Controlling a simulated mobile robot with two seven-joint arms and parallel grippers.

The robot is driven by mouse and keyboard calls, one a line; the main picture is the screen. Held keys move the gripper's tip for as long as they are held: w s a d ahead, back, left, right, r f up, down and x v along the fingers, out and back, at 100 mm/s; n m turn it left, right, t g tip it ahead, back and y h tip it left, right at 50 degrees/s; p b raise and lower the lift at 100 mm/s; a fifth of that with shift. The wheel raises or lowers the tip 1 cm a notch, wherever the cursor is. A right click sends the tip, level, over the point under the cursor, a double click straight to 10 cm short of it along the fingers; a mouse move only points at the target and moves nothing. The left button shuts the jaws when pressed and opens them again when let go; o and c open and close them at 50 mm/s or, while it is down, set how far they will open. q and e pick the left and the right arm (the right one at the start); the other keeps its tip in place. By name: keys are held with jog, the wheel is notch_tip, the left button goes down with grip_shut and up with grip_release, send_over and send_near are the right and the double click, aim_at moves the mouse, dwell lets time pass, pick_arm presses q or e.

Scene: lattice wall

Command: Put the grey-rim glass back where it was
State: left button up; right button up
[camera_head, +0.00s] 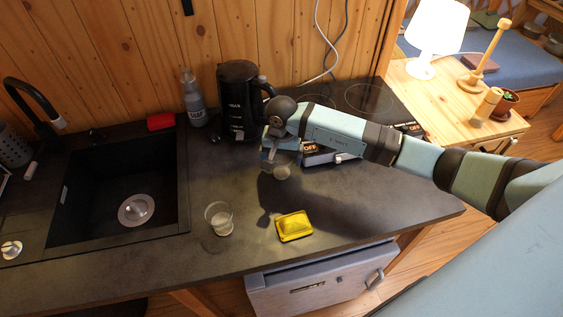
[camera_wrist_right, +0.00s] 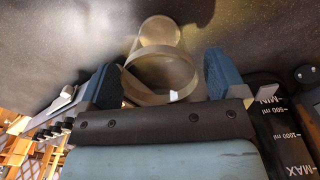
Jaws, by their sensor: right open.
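My right gripper (camera_head: 280,160) is open over the counter, in front of the black kettle. A clear glass (camera_head: 282,173) shows just below its fingers. In the right wrist view this glass (camera_wrist_right: 160,38) has a greyish-beige rim and stands between the two blue fingertips of the right gripper (camera_wrist_right: 158,75), with a gap on each side. A second clear glass (camera_head: 219,218) stands on the counter right of the sink; its rim colour is too small to tell. My left gripper is not in view.
A yellow sponge on a dish (camera_head: 294,225) lies near the counter's front edge. The black kettle (camera_head: 240,98) and a grey bottle (camera_head: 194,97) stand at the back. The black sink (camera_head: 85,205) is at left.

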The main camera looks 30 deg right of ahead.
notch_tip(320, 180, up, 10)
jog(key=b, duration=0.1)
jog(key=shift+f, duration=0.25)
jog(key=shift+s, duration=0.1)
